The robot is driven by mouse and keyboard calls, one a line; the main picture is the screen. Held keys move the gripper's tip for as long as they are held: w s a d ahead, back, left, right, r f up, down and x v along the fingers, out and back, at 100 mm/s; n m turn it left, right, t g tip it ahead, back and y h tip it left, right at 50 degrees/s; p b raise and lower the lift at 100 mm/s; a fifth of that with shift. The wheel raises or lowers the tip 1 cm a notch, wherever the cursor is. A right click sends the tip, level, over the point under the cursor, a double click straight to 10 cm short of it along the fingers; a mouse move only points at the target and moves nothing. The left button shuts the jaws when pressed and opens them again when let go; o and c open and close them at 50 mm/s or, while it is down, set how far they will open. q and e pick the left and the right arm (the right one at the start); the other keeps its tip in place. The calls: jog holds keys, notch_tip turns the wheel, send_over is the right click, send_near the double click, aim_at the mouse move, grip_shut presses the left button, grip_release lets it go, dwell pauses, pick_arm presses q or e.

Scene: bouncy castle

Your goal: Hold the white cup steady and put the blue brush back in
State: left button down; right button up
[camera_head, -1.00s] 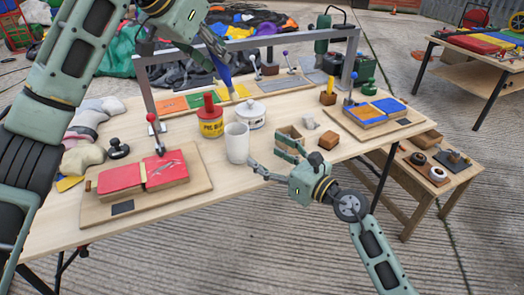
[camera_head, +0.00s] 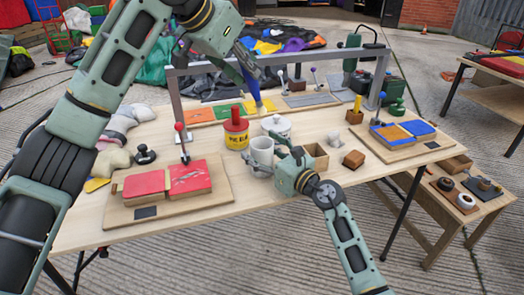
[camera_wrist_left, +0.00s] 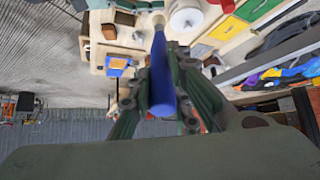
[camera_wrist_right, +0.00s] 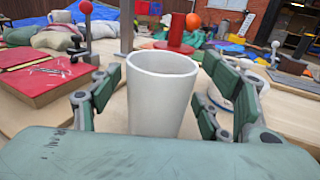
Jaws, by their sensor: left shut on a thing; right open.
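The white cup (camera_head: 262,150) stands upright on the table, empty as far as I can see. In the right wrist view the cup (camera_wrist_right: 160,97) is between the two fingers of my right gripper (camera_wrist_right: 164,100), which is open with gaps on both sides. In the head view my right gripper (camera_head: 268,163) reaches the cup from the front. My left gripper (camera_head: 247,62) is shut on the blue brush (camera_head: 253,87) and holds it pointing down, above the table and behind the cup. The brush (camera_wrist_left: 161,85) also shows in the left wrist view; its tip is hard to make out.
A grey frame (camera_head: 180,105) spans the table.

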jog(key=shift+c, duration=0.2)
jog(key=c, duration=1.3)
jog(key=o, duration=1.3)
jog(key=shift+s+d, duration=0.1)
